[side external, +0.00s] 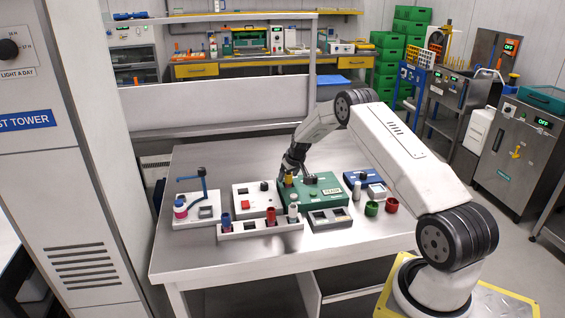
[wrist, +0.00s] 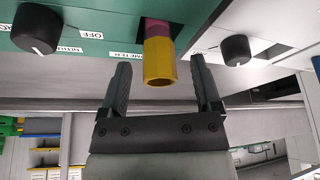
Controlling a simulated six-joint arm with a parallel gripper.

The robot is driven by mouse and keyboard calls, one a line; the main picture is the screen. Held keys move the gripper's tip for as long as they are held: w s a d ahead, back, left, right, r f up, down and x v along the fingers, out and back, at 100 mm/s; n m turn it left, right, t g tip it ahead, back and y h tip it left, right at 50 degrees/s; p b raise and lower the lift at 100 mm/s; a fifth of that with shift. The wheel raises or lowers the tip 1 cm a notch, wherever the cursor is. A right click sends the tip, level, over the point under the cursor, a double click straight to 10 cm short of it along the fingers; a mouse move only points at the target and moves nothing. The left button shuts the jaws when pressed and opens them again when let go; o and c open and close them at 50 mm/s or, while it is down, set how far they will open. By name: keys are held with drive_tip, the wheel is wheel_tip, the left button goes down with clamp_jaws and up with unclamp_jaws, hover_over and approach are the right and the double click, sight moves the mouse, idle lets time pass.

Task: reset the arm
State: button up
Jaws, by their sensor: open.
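My gripper (side external: 290,166) is at the back left of the green instrument box (side external: 327,203) on the metal table. In the wrist view its two dark fingers (wrist: 161,64) are spread apart. A yellow cylinder with a purple-pink section (wrist: 159,62) stands out from a dark square opening in the green panel (wrist: 90,42). It appears between the fingers, with clear gaps on both sides. The yellow piece also shows just under my gripper in the side view (side external: 288,180).
Black knobs (wrist: 36,28) flank the cylinder in the wrist view. On the table (side external: 190,258) are a white rack (side external: 262,231) with several vials, a white box with a red button (side external: 243,204), a blue device (side external: 352,178), and red and green cups (side external: 371,209). The table's front is clear.

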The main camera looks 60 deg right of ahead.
drive_tip(key=shift+r, duration=3)
drive_tip(key=shift+r, duration=0.1)
wheel_tip(320, 180, up, 9)
drive_tip(key=shift+r, duration=0.1)
drive_tip(key=s+a+r+n+y, duration=0.1)
drive_tip(key=s+a, duration=0.2)
drive_tip(key=a, duration=0.9)
drive_tip(key=s+a+r+n, duration=0.1)
drive_tip(key=s+a, duration=0.2)
drive_tip(key=a, duration=0.8)
drive_tip(key=s+a+f+n+g, duration=0.1)
drive_tip(key=s+a+f+n, duration=0.1)
drive_tip(key=s+a, duration=1.2)
drive_tip(key=s, duration=0.4)
drive_tip(key=shift+s+a+f+y, duration=0.2)
drive_tip(key=shift+s+f+y, duration=0.05)
drive_tip(key=shift+f+y, duration=0.1)
